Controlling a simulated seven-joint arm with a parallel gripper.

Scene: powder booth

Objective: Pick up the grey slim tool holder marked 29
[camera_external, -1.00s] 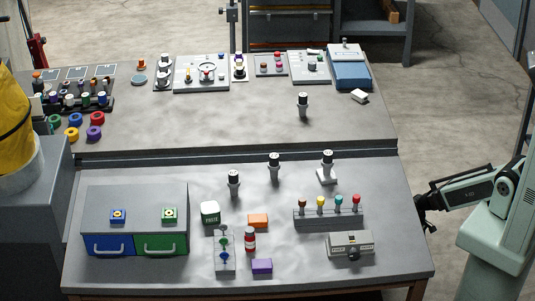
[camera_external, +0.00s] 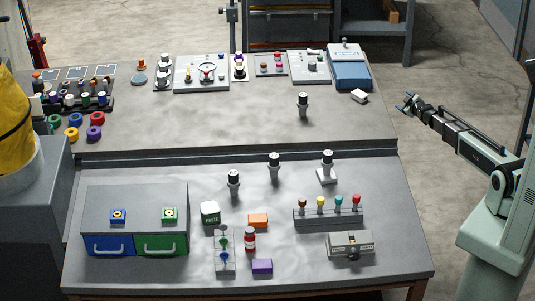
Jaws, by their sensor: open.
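One holder (camera_external: 303,105) is alone on the rear surface, right of centre. Two more, a middle holder (camera_external: 274,167) and a left holder (camera_external: 234,184), stand on the front surface. Another holder (camera_external: 327,166) stands on a pale base to their right. Their markings are too small to read, so I cannot tell which is 29. My gripper (camera_external: 404,103) is open and empty, off the table's right edge and right of the rear holder.
A small white block (camera_external: 359,96) and a blue device (camera_external: 348,70) lie near the rear right edge. A rack with coloured knobs (camera_external: 328,218) and a grey box (camera_external: 350,243) occupy the front right. The rear surface around the lone holder is mostly clear.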

